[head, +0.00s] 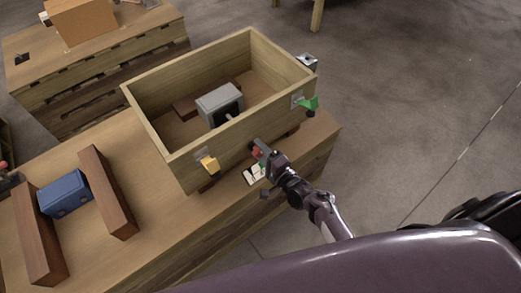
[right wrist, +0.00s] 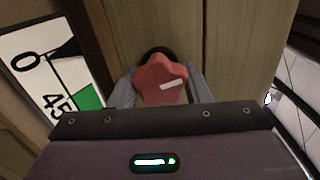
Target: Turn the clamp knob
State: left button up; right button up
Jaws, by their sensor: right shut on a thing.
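The clamp knob (right wrist: 160,82) is red and star-shaped with a pale mark on it, in the middle of the right wrist view. It sits on the wooden wall of the open box. In the head view the knob (head: 256,153) shows as a small red patch at the front of the box. My right gripper (head: 262,152) is at the knob. In the right wrist view its fingers (right wrist: 160,90) lie on both sides of the knob, shut on it. A white dial plate (right wrist: 45,75) with 0, 45 and a green sector is left of the knob.
The wooden box (head: 180,147) stands on a wooden bench and holds a grey device (head: 218,100). A yellow part (head: 209,164) and a green part (head: 308,104) are on its front wall. A blue block (head: 63,192) lies between two brown rails at left.

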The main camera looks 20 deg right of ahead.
jog(key=o, duration=1)
jog(key=shift+s+d, duration=0.1)
jog(key=shift+s, duration=0.05)
jog(key=v, duration=0.7)
jog(key=shift+s, duration=0.25)
